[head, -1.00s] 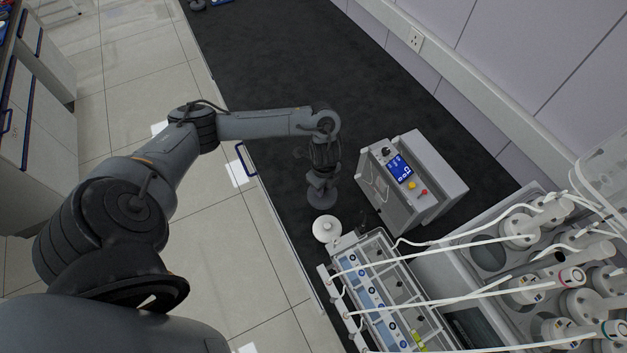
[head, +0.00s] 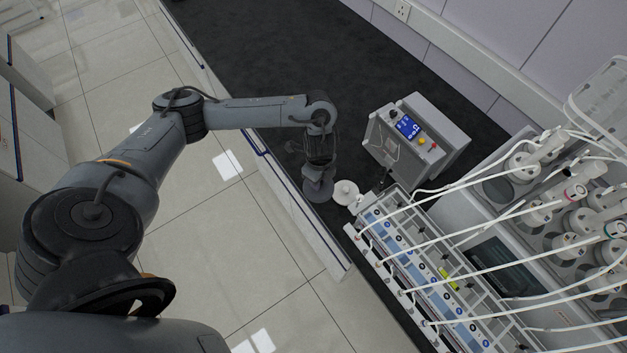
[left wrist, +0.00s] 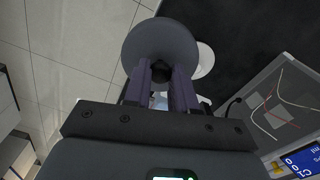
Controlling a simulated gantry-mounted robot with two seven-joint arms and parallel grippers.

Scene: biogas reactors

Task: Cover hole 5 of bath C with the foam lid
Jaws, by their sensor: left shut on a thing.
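My left gripper (head: 318,168) is shut on a dark grey round disc (head: 318,190), which looks like the foam lid. The left wrist view shows this disc (left wrist: 160,40) between the two fingers (left wrist: 160,75), broad face outward. In the head view the disc hangs near the bench's front edge, just left of a white round piece (head: 345,192). A large grey bath (head: 490,225) at the right carries several white-capped bottles in round holes. Its letter and hole numbers are not readable, so I cannot tell which hole is 5. My right gripper is not in view.
A grey control box (head: 418,140) with a blue display stands beyond the disc. A clear-sided rack (head: 430,270) lies at the lower right. White tubes (head: 470,185) cross above the rack and bath. The dark bench (head: 270,60) is clear at upper left.

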